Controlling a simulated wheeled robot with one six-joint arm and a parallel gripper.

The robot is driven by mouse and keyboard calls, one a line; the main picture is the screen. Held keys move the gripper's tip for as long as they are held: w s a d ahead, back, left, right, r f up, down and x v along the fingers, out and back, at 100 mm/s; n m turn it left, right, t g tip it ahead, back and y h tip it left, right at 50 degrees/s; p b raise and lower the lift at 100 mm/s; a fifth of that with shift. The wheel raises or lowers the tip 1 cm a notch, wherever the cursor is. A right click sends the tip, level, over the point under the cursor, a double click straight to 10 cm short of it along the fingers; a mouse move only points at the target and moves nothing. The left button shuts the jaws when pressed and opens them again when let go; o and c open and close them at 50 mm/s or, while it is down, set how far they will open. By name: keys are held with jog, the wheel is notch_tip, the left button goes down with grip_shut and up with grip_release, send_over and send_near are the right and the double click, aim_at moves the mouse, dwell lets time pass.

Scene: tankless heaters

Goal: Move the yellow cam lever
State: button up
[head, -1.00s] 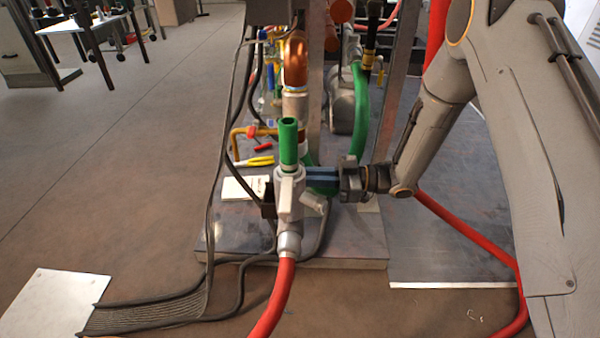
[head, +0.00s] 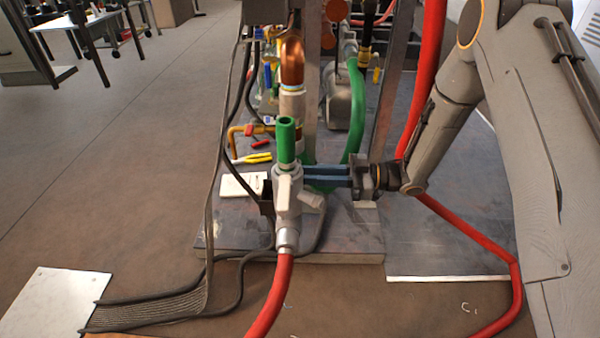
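I cannot pick out the yellow cam lever for sure. A grey pipe fitting (head: 287,204) stands upright with a green cylinder (head: 287,141) on top and a red hose (head: 271,296) below. My gripper (head: 307,177) comes in from the right, its blue fingers pointing left and ending beside or behind the fitting. The fingertips are partly hidden, so I cannot tell their gap or any contact. A small yellow plier-like item (head: 252,158) lies on the platform behind and left of the fitting.
A copper pipe (head: 292,62) and a metal post (head: 309,110) rise behind the fitting. A green hose (head: 357,112) curves behind my gripper. Dark cables (head: 212,200) run down the left side to a white plate (head: 55,300). The floor at left is open.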

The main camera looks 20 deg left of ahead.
jog(key=shift+p+v, duration=0.35)
jog(key=shift+v, duration=1.7)
